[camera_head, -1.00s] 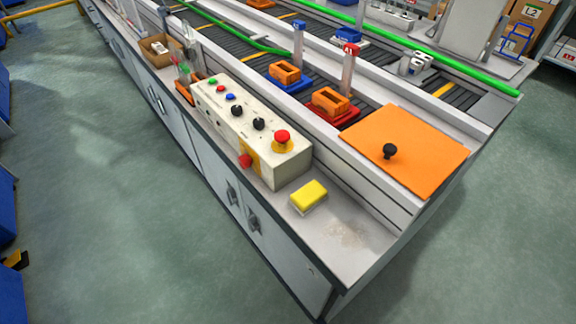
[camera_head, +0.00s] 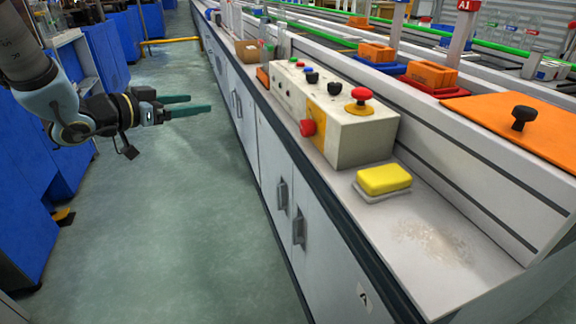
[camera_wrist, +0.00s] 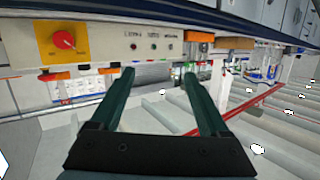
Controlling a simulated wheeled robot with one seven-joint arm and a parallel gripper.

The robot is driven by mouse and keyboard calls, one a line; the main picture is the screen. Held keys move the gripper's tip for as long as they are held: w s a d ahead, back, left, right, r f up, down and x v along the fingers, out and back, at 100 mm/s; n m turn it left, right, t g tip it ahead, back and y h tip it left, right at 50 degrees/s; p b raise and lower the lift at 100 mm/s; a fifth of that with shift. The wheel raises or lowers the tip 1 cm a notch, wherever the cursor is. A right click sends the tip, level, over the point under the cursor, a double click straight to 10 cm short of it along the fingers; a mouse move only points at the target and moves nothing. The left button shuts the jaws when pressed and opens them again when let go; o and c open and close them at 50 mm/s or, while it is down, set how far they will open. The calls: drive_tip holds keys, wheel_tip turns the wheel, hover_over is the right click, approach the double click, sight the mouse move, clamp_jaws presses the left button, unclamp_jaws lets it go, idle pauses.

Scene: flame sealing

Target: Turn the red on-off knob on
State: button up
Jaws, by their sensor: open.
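The red on-off knob (camera_head: 307,128) sits on a yellow plate on the front side of the cream control box (camera_head: 350,143). In the wrist view the red knob (camera_wrist: 64,40) shows at the upper left, on its yellow plate. A red mushroom button (camera_head: 360,97) stands on top of the box. My gripper (camera_head: 198,104) is at the left of the head view, over the floor aisle, fingers towards the bench. It is apart from the knob, with nothing between its fingers. In the wrist view the two green fingers (camera_wrist: 158,85) are spread.
A yellow sponge (camera_head: 384,179) lies on the bench right of the box. An orange plate with a black knob (camera_head: 523,117) is at the right. Cabinet handles (camera_head: 282,197) stick out from the bench front. The floor between the gripper and bench is clear.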

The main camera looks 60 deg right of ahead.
sight(302, 130)
drive_tip(key=s+d+f+m+g+b, duration=0.2)
drive_tip(key=s+f+m+g+b, duration=0.1)
drive_tip(key=s+g, duration=0.3)
drive_tip(key=s+d+f+m+g+b, duration=0.1)
drive_tip(key=s+f+m+g+b, duration=0.15)
drive_tip(key=s, duration=0.55)
drive_tip(key=shift+g, duration=0.45)
drive_tip(key=x, duration=1.1)
drive_tip(key=shift+s+f, duration=0.2)
drive_tip(key=shift+a, duration=0.1)
clamp_jaws()
